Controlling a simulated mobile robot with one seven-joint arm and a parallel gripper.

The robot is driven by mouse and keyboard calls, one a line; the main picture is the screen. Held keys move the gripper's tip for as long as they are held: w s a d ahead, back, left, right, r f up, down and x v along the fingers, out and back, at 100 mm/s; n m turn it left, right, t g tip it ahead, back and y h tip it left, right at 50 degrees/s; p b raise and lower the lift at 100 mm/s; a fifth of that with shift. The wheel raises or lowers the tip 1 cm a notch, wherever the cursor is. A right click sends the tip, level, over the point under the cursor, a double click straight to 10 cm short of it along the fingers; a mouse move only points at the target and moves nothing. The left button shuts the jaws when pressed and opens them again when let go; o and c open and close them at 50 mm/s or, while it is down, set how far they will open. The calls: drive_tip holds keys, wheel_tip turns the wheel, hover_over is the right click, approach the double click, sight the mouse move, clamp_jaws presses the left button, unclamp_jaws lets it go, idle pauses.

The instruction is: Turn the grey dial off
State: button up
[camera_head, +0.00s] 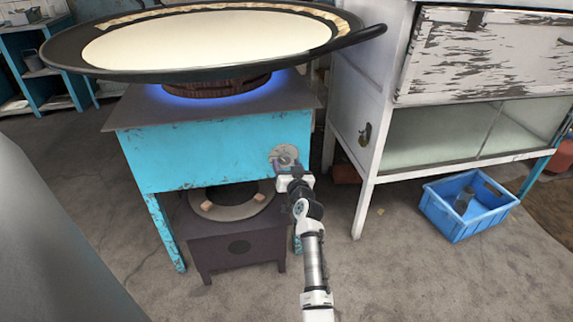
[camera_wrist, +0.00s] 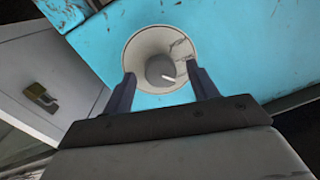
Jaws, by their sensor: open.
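The grey dial (camera_head: 283,155) is on the right part of the front of a turquoise stove (camera_head: 220,150). In the wrist view the dial (camera_wrist: 160,68) is a round knob with a short white mark, set in a pale, worn round plate (camera_wrist: 147,48). My gripper (camera_wrist: 158,80) is open, with one finger on each side of the knob in the picture. I cannot tell whether the fingers touch it. In the head view my gripper (camera_head: 287,168) is right at the dial and partly covers it. A blue glow shows at the burner (camera_head: 215,88).
A wide black pan (camera_head: 80,72) of white liquid sits on the burner, its handle (camera_head: 362,36) reaching right. A white cabinet (camera_head: 350,110) with a padlock (camera_wrist: 40,95) stands to the right. A blue crate (camera_head: 455,228) is on the floor. A dark low stand (camera_head: 235,250) is beneath the stove.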

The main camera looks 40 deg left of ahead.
drive_tip(key=c, duration=1)
drive_tip(key=shift+m, duration=0.3)
drive_tip(key=m+b, duration=0.1)
drive_tip(key=m, duration=0.2)
drive_tip(key=shift+r+m+t, duration=0.1)
drive_tip(key=shift+m+t, duration=0.2)
drive_tip(key=shift+m, duration=1.9)
drive_tip(key=o, duration=1)
drive_tip(key=shift+a, duration=0.1)
